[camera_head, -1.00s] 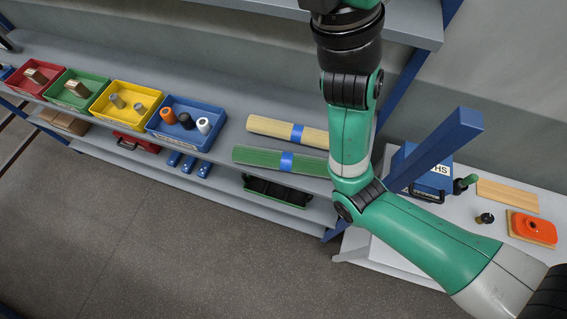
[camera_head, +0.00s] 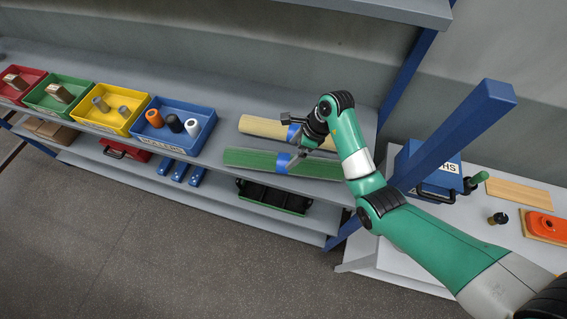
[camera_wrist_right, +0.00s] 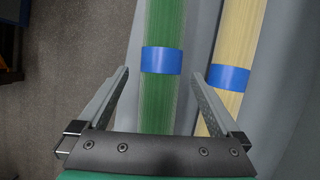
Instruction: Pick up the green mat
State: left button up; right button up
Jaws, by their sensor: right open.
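The green mat (camera_head: 250,158) is rolled up with a blue band around its middle and lies along the front of the shelf. In the right wrist view the green mat (camera_wrist_right: 163,105) runs between the two fingers of my right gripper (camera_wrist_right: 160,85), with the blue band just beyond the fingertips. My right gripper (camera_head: 291,150) is open over the middle of the mat, with a finger on either side of it in the wrist view. I cannot tell how far it is above the mat. My left gripper is not in view.
A beige rolled mat (camera_head: 262,126) with a blue band lies just behind the green one. A blue bin (camera_head: 170,141) with cylinders stands to the left, then yellow, green and red bins. A blue post (camera_head: 455,135) rises to the right.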

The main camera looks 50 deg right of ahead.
aim_at(287, 159)
jog(key=x, duration=0.5)
jog(key=b+x, duration=0.1)
jog(key=x, duration=0.1)
jog(key=b+x, duration=0.1)
jog(key=x, duration=0.1)
jog(key=shift+s+d+f, duration=0.1)
jog(key=shift+d+f, duration=0.05)
jog(key=shift+d, duration=0.1)
grip_shut()
